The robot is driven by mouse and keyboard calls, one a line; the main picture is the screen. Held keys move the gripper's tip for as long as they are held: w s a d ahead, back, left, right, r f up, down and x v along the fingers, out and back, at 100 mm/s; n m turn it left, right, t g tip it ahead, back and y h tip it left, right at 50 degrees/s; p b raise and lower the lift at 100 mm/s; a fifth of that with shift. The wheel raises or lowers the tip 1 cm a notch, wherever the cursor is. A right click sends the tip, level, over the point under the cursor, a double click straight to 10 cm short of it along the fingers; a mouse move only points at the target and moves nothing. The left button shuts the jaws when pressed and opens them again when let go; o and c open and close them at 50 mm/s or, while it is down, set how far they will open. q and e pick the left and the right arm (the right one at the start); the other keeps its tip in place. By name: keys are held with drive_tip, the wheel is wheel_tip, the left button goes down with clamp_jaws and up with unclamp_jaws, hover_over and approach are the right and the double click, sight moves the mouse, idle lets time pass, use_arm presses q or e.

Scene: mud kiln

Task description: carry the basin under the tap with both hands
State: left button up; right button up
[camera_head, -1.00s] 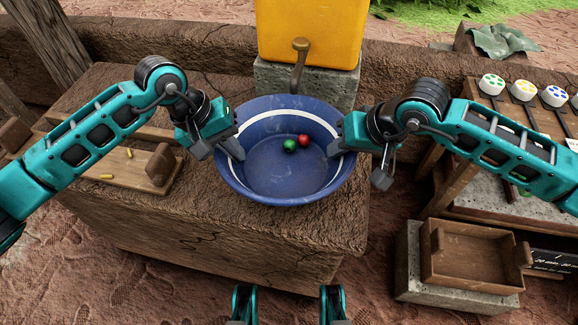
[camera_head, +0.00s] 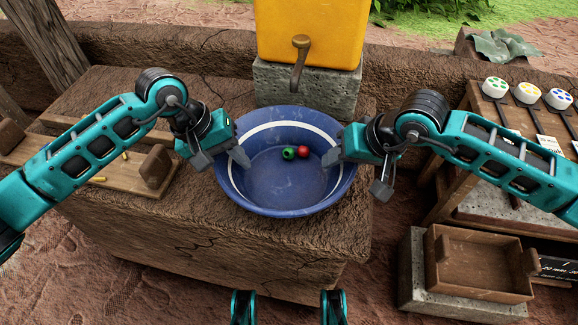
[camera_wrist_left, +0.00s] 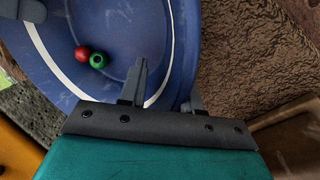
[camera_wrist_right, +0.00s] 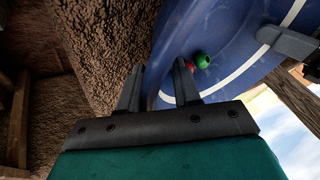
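The blue basin (camera_head: 285,195) with a white band sits on the mud bench (camera_head: 200,230), in front of the tap (camera_head: 299,62). A green ball (camera_head: 288,153) and a red ball (camera_head: 303,152) lie inside it. My left gripper (camera_head: 238,157) is at its left rim; in the left wrist view its fingers (camera_wrist_left: 165,85) stand apart, one inside the basin, one outside. My right gripper (camera_head: 333,157) is at the right rim; in the right wrist view its fingers (camera_wrist_right: 158,88) also stand apart on either side of the rim. I see a gap between the fingers and the wall.
The yellow tank (camera_head: 315,25) stands on a stone block (camera_head: 340,90) behind the basin. A wooden tray (camera_head: 125,180) lies on the bench at left. A rack with coloured discs (camera_head: 495,88) and a wooden box (camera_head: 480,262) are at right.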

drive_tip(key=shift+r, duration=0.15)
use_arm(q)
drive_tip(key=v, duration=1.2)
use_arm(e)
drive_tip(key=v, duration=1.2)
use_arm(q)
drive_tip(key=shift+s, duration=0.1)
use_arm(e)
drive_tip(key=shift+s, duration=0.1)
